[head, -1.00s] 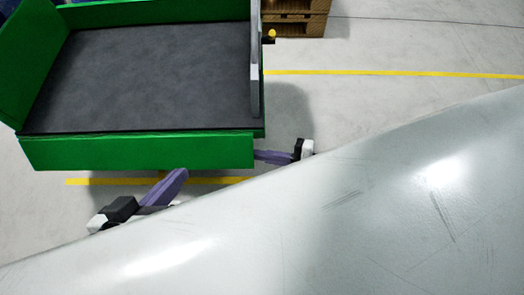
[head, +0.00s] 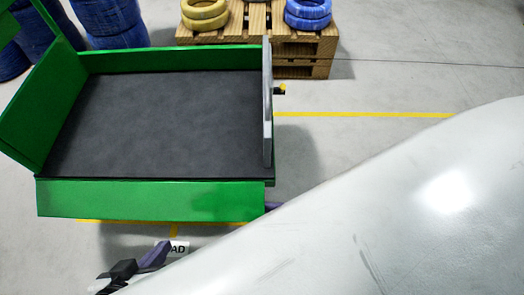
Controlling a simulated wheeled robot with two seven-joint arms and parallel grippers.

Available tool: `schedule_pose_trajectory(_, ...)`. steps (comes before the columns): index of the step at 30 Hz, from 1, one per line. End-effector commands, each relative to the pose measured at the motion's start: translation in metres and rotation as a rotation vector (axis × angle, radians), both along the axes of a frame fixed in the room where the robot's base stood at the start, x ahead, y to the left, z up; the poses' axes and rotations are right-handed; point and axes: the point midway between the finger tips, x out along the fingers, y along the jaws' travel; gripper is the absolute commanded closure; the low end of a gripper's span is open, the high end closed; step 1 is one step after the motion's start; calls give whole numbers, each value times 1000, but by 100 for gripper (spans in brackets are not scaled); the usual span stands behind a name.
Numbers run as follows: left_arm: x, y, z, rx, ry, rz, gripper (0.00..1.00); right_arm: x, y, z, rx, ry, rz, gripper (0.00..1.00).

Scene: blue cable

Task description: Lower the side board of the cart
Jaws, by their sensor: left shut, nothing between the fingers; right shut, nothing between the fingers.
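The green cart (head: 272,181) with a dark grey bed stands at the left. Its near side board (head: 150,201) hangs down below the front edge of the bed, so that edge is clear. The left end board (head: 45,105) and the far board (head: 170,57) stand up. A grey upright panel (head: 267,105) closes the right end. My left gripper (head: 160,250) is shut and empty, in front of and below the hanging board, apart from it. Only a purple sliver of my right gripper (head: 272,206) shows by the board's right corner; the rest is hidden.
A wooden pallet (head: 305,70) with yellow coils (head: 205,14) and blue coils (head: 308,14) stands behind the cart. Yellow floor lines (head: 370,115) run past the cart. Floor to the right is clear.

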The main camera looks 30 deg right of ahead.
Motion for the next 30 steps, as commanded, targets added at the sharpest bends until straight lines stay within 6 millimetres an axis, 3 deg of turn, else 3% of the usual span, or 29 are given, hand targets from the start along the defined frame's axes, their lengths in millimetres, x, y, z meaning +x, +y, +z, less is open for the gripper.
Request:
schedule_pose_trajectory(9,1,4,6,-4,-25,28,100,-10,6,15,10,-5,2,100)
schedule_pose_trajectory(30,-2,6,5,-9,-26,46,100,-12,8,18,9,-3,6,100)
